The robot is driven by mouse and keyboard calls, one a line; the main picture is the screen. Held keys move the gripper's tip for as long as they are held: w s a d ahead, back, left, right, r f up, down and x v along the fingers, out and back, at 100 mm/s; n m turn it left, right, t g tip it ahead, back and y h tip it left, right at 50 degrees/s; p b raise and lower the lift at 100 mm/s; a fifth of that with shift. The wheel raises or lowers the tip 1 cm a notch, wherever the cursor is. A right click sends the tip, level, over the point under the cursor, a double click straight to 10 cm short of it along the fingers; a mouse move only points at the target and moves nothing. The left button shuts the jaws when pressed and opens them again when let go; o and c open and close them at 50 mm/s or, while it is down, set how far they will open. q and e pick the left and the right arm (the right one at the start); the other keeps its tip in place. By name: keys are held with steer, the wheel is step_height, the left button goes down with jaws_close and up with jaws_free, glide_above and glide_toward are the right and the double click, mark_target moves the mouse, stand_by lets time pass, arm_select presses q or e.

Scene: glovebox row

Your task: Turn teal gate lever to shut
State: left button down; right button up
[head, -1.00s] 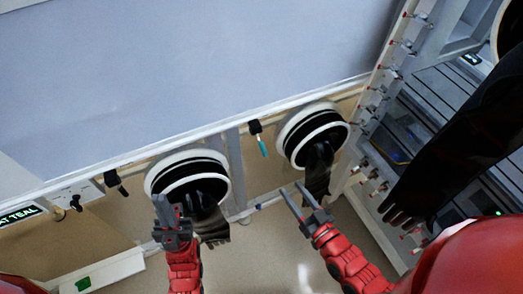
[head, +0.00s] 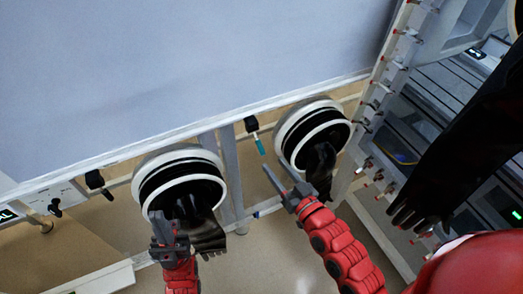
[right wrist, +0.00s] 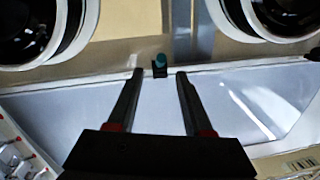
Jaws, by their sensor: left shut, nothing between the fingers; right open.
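The teal lever (head: 260,146) hangs down and slightly right from a black mount (head: 251,124) on the rail below the large pale panel, between two round glove ports. My right gripper (head: 278,174) is open, just below the lever and apart from it in the head view. In the right wrist view the lever's teal end (right wrist: 160,60) shows between and just beyond my open fingertips (right wrist: 160,73), with nothing held. My left gripper (head: 160,218) is shut and empty, in front of the left glove port.
The left glove port (head: 150,185) and right glove port (head: 285,135) flank the lever, with black gloves hanging from them. A black-handled lever (head: 97,181) sits further left. A rack with red-tipped pegs (head: 378,90) stands at right.

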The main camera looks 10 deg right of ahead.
mark_target(264, 154)
steer(key=x, duration=0.7)
steer(key=shift+w+a, duration=0.3)
steer(key=shift+w, duration=0.05)
jaws_close()
stand_by(1.0)
